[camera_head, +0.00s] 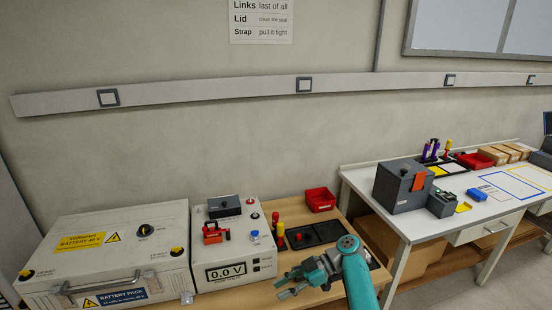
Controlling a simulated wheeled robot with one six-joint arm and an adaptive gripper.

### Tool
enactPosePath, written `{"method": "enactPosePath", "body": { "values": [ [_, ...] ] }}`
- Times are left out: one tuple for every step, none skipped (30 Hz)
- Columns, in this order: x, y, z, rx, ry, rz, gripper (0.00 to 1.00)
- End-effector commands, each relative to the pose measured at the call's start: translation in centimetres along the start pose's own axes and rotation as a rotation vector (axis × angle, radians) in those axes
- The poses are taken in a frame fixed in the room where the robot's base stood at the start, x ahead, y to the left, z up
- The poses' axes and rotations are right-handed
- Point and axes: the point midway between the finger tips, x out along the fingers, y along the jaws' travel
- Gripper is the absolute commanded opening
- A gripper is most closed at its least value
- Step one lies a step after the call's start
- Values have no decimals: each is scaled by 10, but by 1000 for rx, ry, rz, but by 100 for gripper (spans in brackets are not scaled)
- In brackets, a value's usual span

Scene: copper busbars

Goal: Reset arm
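My gripper (291,287) is at the end of my teal arm (352,266), low in the head view. It is above the front part of the wooden bench (250,299), just right of the meter box. Its fingers point left and look spread, with no object visible between them. My arm hides part of the black tray behind it.
A white battery pack case (115,245) stands left, beside a meter box (228,250) reading 0.0 V. A black tray (318,232) and red bin (320,199) are behind my arm. A white table (470,215) with a grey box (402,185) stands right.

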Motion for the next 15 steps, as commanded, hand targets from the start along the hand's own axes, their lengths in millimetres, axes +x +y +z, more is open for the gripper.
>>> {"method": "enactPosePath", "body": {
  "values": [
    [3,-2,5,11,-4,6,31],
    [5,-2,8,18,-7,12,31],
    [8,-4,12,28,-11,19,31],
    [9,-4,14,35,-14,25,31],
    [10,-5,17,42,-18,30,31],
    [14,-7,22,55,-23,39,31],
    [16,-8,26,65,-27,46,31],
    [18,-9,30,73,-32,53,31],
    [21,-11,35,87,-38,63,31],
    [24,-12,40,99,-42,72,31],
    [27,-14,44,111,-47,82,31],
    [30,-16,51,127,-55,94,31],
    [33,-18,56,141,-61,106,31],
    [36,-20,62,155,-67,116,31],
    [41,-24,70,174,-75,133,31]
  ]
}}
